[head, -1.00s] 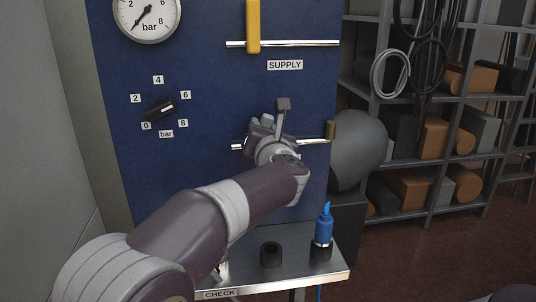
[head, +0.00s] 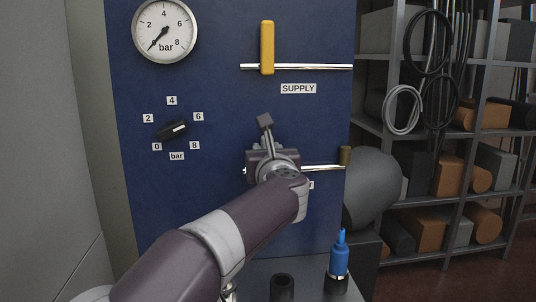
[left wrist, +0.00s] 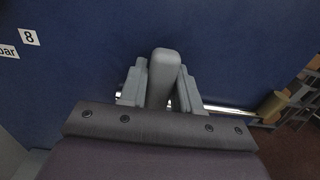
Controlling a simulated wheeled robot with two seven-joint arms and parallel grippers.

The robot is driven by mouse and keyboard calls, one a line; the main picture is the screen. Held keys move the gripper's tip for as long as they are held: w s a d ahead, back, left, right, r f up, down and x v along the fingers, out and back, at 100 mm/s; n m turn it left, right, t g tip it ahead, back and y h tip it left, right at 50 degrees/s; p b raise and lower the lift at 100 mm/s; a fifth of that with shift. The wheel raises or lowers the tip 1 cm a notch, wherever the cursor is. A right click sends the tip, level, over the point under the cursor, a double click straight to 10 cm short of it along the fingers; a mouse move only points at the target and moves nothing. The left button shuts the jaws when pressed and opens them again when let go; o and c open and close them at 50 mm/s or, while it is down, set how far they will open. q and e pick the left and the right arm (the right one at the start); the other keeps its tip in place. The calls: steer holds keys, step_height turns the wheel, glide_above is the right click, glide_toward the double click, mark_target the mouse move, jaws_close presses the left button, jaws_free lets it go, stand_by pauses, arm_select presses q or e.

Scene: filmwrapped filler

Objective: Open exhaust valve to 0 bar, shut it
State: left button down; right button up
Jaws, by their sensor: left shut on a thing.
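The round bar gauge (head: 164,30) has its needle pointing to the lower left, below the 2, about at the bottom of the scale. My left gripper (head: 268,160) is at the lower pipe (head: 324,167) of the blue panel. In the left wrist view, the left gripper (left wrist: 160,90) is shut on a grey rounded valve handle (left wrist: 164,65). The handle stands nearly crosswise to the pipe, a little tilted. My right gripper is not in view.
A yellow upright handle (head: 267,47) crosses the upper pipe, above the SUPPLY label (head: 298,89). A black knob (head: 171,130) sits among number labels. A blue-topped tool (head: 340,257) stands on the shelf below. A grey rounded tank (head: 374,189) and loaded racks are at the right.

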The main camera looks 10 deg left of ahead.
arm_select(q)
steer(key=c, duration=0.9)
jaws_free()
steer(key=b+v, duration=0.2)
steer(key=v, duration=1)
steer(key=shift+s+d, duration=0.1)
steer(key=shift+s, duration=0.25)
